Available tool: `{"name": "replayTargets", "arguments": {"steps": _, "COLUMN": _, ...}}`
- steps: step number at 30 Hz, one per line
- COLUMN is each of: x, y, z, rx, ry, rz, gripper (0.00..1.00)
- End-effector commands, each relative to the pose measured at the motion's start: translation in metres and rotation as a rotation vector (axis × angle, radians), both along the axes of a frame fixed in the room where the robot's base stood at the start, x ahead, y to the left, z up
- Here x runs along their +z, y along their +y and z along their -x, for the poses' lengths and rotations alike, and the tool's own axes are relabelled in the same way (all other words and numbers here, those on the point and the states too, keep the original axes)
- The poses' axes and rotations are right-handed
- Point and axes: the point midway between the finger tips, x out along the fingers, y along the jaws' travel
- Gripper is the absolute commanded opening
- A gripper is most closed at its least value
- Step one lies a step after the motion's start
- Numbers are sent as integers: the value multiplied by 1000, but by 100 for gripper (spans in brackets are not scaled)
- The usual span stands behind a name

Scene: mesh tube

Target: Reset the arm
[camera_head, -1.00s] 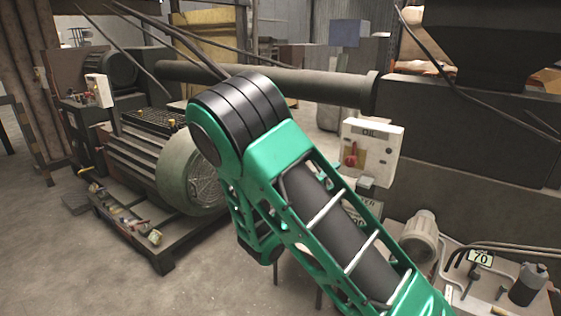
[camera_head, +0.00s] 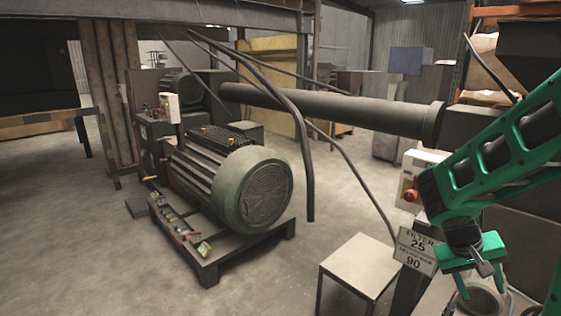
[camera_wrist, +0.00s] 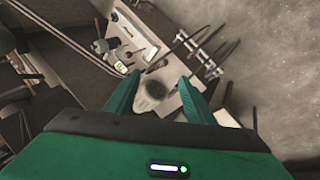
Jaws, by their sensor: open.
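My green arm (camera_head: 500,150) comes in from the right edge of the head view and bends down to my gripper (camera_head: 482,290). The gripper points downward at the lower right, its two green fingers apart. In the wrist view my gripper (camera_wrist: 158,80) shows open, with nothing held between the fingers. A pale round housing with a dark opening (camera_wrist: 153,92) shows beyond and between the fingertips. A ring-like rim, probably the same housing, shows behind the fingers in the head view (camera_head: 485,303). I cannot tell how far apart they are.
A small pale table (camera_head: 360,265) stands left of the gripper, beside a "FILTER 25 / 90" sign (camera_head: 414,250). A white box with a red knob (camera_head: 418,180) is close to my arm. A large motor (camera_head: 225,185) stands left on a low frame. The floor at lower left is clear.

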Motion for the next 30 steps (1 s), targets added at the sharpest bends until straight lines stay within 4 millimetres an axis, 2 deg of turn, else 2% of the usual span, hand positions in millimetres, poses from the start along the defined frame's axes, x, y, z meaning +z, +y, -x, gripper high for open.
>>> {"name": "replayTargets", "arguments": {"steps": 3, "x": 6, "y": 13, "z": 31, "rx": -71, "ry": -23, "rz": -137, "gripper": 49}}
{"name": "replayTargets", "arguments": {"steps": 15, "x": 41, "y": 77, "z": 117, "rx": -164, "ry": -74, "rz": -492, "gripper": 49}}
{"name": "replayTargets", "arguments": {"steps": 21, "x": 51, "y": 96, "z": 138, "rx": -164, "ry": -78, "rz": -561, "gripper": 49}}
{"name": "replayTargets", "arguments": {"steps": 29, "x": 53, "y": 100, "z": 142, "rx": -161, "ry": -77, "rz": -572, "gripper": 49}}
{"name": "replayTargets", "arguments": {"steps": 30, "x": 53, "y": 100, "z": 142, "rx": -161, "ry": -77, "rz": -572, "gripper": 44}}
